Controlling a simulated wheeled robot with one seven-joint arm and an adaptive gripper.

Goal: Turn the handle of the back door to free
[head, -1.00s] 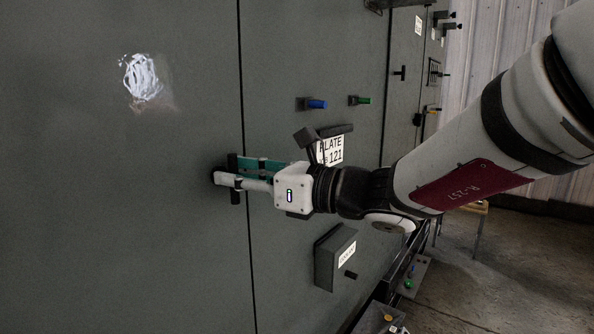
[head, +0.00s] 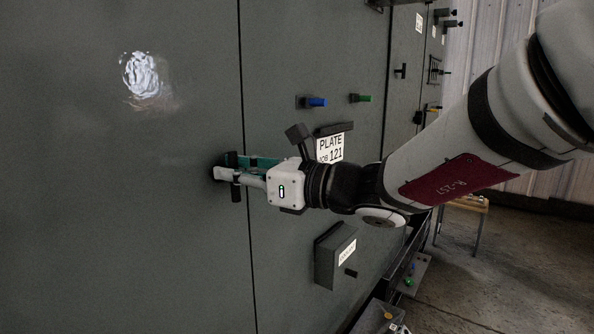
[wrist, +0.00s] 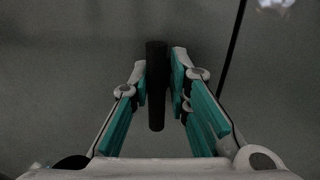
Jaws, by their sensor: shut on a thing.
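The door handle is a black bar (head: 236,193) standing roughly upright on the grey door panel (head: 90,230), just left of a vertical seam. My gripper (head: 233,172) reaches in from the right and is shut on the handle. In the wrist view the handle (wrist: 156,85) stands between the two teal-and-grey fingers of my gripper (wrist: 158,78). The fingers hide part of the handle's middle and its mount in the head view. I cannot tell from the markings which handle position is free.
Right of the seam are a blue knob (head: 316,102), a green knob (head: 364,98), a "PLATE JOB 121" label (head: 331,149) and a protruding grey box (head: 336,256). A small table (head: 468,203) stands farther right. Open floor lies at lower right.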

